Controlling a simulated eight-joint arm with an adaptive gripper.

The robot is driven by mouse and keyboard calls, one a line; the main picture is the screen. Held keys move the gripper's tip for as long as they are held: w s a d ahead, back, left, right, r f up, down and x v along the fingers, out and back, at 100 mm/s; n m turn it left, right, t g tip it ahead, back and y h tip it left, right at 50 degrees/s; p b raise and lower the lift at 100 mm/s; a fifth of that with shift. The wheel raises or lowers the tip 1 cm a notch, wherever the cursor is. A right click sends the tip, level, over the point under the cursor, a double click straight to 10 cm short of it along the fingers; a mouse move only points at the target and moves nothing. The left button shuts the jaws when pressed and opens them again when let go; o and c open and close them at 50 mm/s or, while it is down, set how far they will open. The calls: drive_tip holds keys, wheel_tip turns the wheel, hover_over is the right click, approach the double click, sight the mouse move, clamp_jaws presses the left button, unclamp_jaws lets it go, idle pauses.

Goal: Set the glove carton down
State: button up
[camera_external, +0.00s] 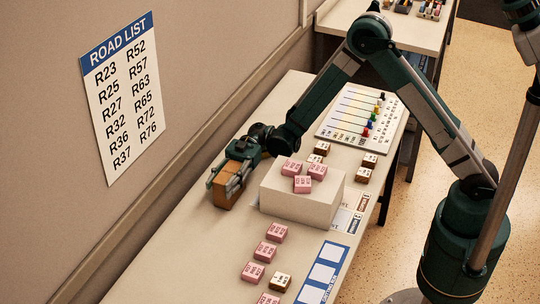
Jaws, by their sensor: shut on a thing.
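The glove carton appears as an orange-brown box (225,198) at the back edge of the long table, beside the wall. My gripper (231,181) is shut on it, with the dark fingers covering much of its upper part. The carton is low, at or just above the tabletop; I cannot tell whether its underside touches the table.
A white raised block (295,205) with several pink blocks (302,184) on top stands close to the carton's right. More pink blocks (265,252) and a blue-edged card (322,272) lie nearer. A pegged board (360,116) lies behind. The tabletop (190,250) nearer the wall is clear.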

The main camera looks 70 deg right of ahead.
sight(231, 169)
drive_tip(key=shift+f, duration=0.15)
drive_tip(key=o, duration=1)
drive_tip(key=shift+d+r, duration=0.2)
drive_tip(key=shift+d+p, duration=0.85)
drive_tip(key=shift+d, duration=2.7)
